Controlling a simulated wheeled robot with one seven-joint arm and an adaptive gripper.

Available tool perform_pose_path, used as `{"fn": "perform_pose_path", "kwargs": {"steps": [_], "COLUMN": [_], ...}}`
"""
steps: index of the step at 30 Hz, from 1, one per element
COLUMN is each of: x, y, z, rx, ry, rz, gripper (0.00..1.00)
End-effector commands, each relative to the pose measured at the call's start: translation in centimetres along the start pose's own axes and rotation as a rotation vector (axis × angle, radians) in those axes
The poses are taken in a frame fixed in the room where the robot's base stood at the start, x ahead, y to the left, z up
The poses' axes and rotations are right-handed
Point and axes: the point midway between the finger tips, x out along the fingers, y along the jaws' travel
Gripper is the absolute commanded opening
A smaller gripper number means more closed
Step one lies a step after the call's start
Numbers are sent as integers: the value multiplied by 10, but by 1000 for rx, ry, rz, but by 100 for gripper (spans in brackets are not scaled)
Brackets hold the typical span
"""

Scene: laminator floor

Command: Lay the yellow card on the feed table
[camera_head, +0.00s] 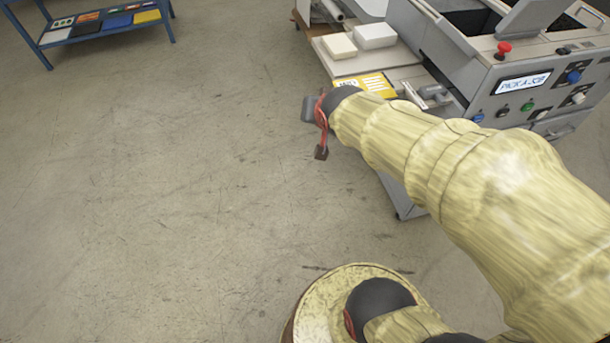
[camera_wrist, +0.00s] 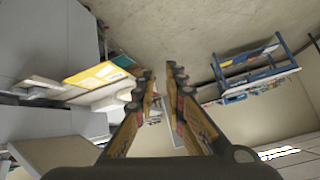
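In the head view a flat yellow card (camera_head: 147,16) lies at the right end of the blue rack's top, far left. A second flat yellow piece with white print (camera_head: 365,83) lies at the near edge of the pale feed table (camera_head: 405,76) beside the laminator; it also shows in the wrist view (camera_wrist: 98,75), left of my fingers. I cannot tell whether it is a card or a sign. My gripper (camera_wrist: 159,72) is open, with nothing between its fingers. In the head view my wrist hides most of it, close to the table's near left corner.
The grey laminator (camera_head: 520,80) with a red knob and buttons stands right of the feed table. A white block (camera_head: 374,36) and a cream block (camera_head: 339,46) sit on the table. The blue rack (camera_head: 95,24) holds several coloured flat pieces. The floor between is clear.

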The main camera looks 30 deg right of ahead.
Motion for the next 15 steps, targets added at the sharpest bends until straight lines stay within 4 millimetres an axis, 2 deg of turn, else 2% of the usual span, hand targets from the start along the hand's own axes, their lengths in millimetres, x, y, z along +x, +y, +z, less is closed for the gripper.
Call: {"fn": "perform_pose_path", "kwargs": {"steps": [1,3,7,9,12,15], "x": [-30,-64,-120,-141,-160,-168], "y": [-14,-24,-32,-33,-33,-32], "z": [14,41,86,106,123,131], "rx": [-79,-185,-359,-430,-495,-522], "ry": [-43,-120,-240,-289,-333,-354], "rz": [-14,-30,-77,-102,-128,-137], "gripper": [12,12,12,12,12,12]}}
